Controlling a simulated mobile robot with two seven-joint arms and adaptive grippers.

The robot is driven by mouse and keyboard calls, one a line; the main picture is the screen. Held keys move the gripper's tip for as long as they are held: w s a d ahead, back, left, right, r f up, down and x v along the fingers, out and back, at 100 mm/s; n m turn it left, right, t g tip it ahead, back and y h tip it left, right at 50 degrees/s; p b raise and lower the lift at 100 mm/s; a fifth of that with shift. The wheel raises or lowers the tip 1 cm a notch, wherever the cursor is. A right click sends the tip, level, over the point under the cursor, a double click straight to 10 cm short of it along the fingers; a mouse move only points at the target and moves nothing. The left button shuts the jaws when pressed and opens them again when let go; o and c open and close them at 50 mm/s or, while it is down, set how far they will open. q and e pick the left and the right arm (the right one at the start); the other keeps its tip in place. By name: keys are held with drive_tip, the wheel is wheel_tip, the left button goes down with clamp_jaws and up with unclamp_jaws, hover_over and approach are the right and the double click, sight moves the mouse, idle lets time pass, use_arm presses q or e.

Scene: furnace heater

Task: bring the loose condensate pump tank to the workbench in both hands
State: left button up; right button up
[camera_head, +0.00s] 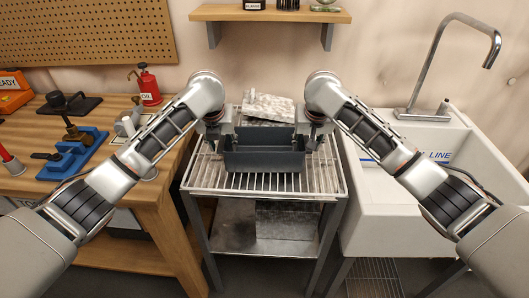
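The condensate pump tank is a dark grey, open-topped rectangular box (264,160). It is on or just above the wire-topped metal stand in the middle; a gap beneath it cannot be made out. My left gripper (213,138) points down at the tank's left end. My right gripper (314,140) points down at its right end. Both are close against the end walls, but the fingertips are small and dark, so their grip on the walls cannot be told. The wooden workbench (115,218) stands to the left.
The wire stand (208,182) also bears a crumpled pale cloth or bag (268,106) behind the tank. Blue tools (72,155), a red oil can (148,86) and other items crowd the workbench. A white sink (385,205) stands right; a wooden shelf (270,14) hangs above.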

use_arm(q)
clamp_jaws()
use_arm(e)
clamp_jaws()
use_arm(q)
drive_tip(key=shift+w+r, duration=0.1)
drive_tip(key=shift+r, duration=0.05)
use_arm(e)
drive_tip(key=shift+w+r, duration=0.1)
drive_tip(key=shift+r, duration=0.05)
